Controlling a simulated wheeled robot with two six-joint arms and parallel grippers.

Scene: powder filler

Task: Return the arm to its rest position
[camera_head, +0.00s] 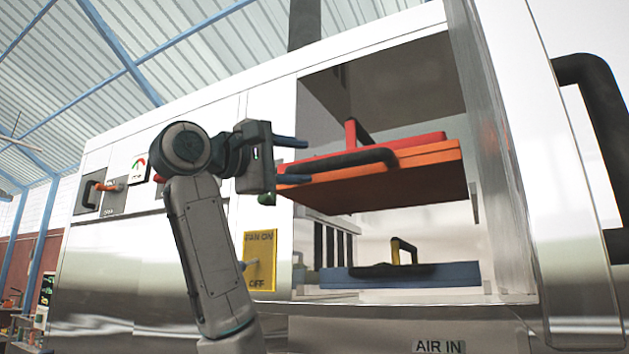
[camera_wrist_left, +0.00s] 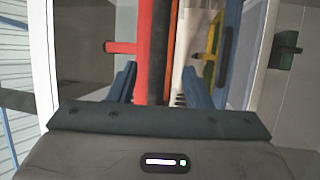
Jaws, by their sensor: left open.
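My left gripper (camera_head: 308,161) is open and empty, in front of the machine's open bay. Its fingers point right towards the red tray (camera_head: 400,142) and the orange tray (camera_head: 425,155) at the upper level. In the left wrist view the two fingers (camera_wrist_left: 160,82) are spread, and the orange tray's dark handle (camera_wrist_left: 159,45) shows between them. I cannot tell whether the fingers touch the handle. My left arm is raised and bent at the machine's front. My right gripper is not in view.
The machine's open door (camera_head: 565,230) with a black handle (camera_head: 598,110) stands at the right. A blue tray (camera_head: 430,277) lies low in the bay. A yellow fan switch plate (camera_head: 260,262) and a red-handled switch (camera_head: 107,187) sit on the front panel.

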